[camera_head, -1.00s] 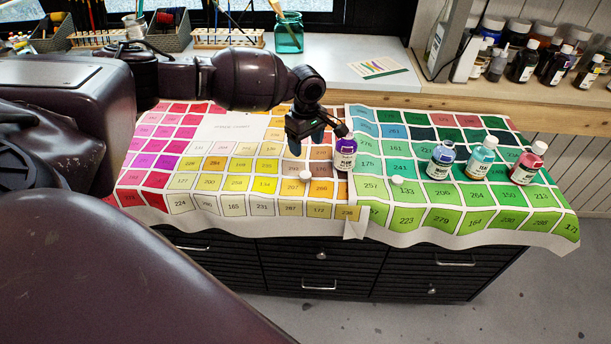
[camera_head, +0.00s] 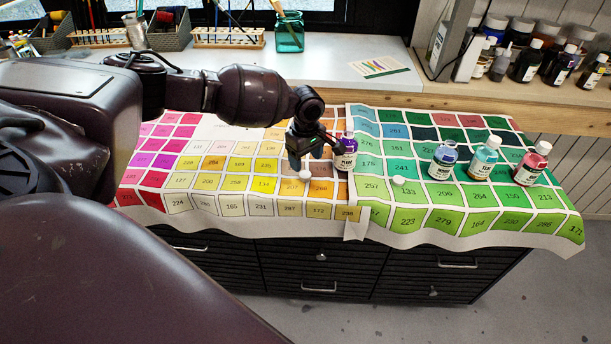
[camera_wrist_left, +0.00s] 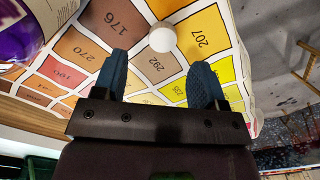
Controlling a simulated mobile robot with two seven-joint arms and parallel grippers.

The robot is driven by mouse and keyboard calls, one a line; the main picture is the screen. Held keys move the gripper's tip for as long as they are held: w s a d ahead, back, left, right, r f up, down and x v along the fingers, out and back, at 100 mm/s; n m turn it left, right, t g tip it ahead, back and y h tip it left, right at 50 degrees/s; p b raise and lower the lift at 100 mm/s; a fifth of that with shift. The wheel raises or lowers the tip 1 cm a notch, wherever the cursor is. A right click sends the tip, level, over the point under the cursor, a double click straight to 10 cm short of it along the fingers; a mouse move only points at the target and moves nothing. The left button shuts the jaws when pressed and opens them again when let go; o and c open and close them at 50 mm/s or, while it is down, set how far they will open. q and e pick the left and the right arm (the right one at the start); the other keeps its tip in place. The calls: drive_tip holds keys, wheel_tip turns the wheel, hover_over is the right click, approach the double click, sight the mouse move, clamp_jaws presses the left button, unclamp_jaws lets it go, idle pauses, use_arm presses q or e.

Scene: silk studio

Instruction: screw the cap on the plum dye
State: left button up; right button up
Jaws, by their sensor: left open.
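The plum dye is likely the bottle with purple contents (camera_head: 345,158), upright on the colour-chart cloth; my gripper partly hides it, and its top shows no white cap. It also shows at the left edge of the left wrist view (camera_wrist_left: 22,35). A small white cap (camera_head: 305,175) lies on the cloth just left of this bottle. My left gripper (camera_head: 303,163) is open just above and behind that cap. In the left wrist view, the cap (camera_wrist_left: 162,39) appears beyond the open blue fingertips (camera_wrist_left: 160,75), roughly centred between them. My right gripper is out of view.
A second white cap (camera_head: 398,181) lies further right. An uncapped blue bottle (camera_head: 442,161) stands beside capped teal (camera_head: 483,158) and red (camera_head: 531,163) bottles. The cloth (camera_head: 400,238) drapes over the counter's front edge. Its front middle is clear.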

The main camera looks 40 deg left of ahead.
sight(305, 174)
use_arm(q)
drive_tip(key=shift+s+f+b, duration=0.15)
drive_tip(key=shift+f+b, duration=0.6)
drive_tip(key=shift+f, duration=1.9)
drive_tip(key=c, duration=1)
